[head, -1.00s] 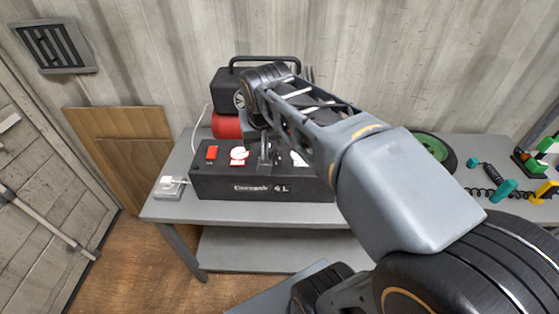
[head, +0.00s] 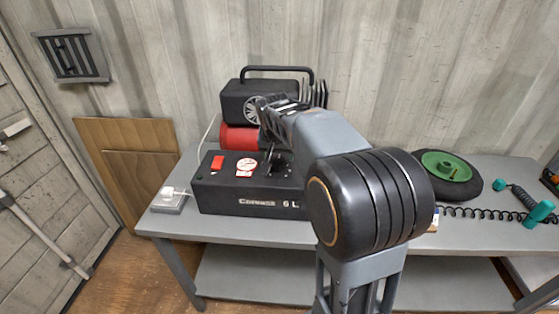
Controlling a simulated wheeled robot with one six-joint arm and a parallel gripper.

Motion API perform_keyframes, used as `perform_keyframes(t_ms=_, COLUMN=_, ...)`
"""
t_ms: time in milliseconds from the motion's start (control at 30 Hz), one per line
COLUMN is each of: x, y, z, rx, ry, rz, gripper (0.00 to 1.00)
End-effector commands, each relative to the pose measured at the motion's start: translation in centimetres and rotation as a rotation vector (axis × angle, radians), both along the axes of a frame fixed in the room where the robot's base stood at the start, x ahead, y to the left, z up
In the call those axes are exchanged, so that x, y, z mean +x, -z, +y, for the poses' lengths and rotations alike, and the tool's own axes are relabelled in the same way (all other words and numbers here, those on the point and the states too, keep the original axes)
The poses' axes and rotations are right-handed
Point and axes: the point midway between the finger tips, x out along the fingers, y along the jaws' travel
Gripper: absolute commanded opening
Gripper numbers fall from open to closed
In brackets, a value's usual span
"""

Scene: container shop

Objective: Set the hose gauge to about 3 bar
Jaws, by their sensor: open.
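A black compressor (head: 235,203) with a red tank (head: 238,137) and a black motor with a handle stands on the grey bench. Its top panel shows a red switch (head: 217,162) and a white round gauge (head: 246,165) with red marks. The gauge's needle is too small to read. The panel to the right of this gauge is hidden behind my arm, so I cannot tell which dial is the hose gauge. My gripper (head: 271,163) is open, fingers down, over the panel just right of the visible gauge. Whether it touches a knob cannot be seen.
The grey bench (head: 470,222) carries a wheel with a green hub (head: 446,172), a coiled black hose (head: 485,212) with teal ends (head: 538,212), and a white plug on a grey box (head: 170,200) at the left. Wooden boards (head: 135,170) lean on the wall.

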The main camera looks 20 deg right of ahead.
Motion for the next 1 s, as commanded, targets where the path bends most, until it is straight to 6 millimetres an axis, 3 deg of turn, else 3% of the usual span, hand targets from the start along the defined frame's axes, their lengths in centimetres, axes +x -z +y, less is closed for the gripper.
perform_keyframes(t_ms=300, x=1.1, y=3.2, z=-0.7, rx=0.000, ry=0.000, rz=0.002, gripper=0.68)
perform_keyframes(t_ms=700, x=1.2, y=3.6, z=-0.8, rx=0.000, ry=0.000, rz=0.000, gripper=0.68)
perform_keyframes(t_ms=1000, x=1.2, y=3.6, z=-0.8, rx=0.000, ry=0.000, rz=0.000, gripper=0.41)
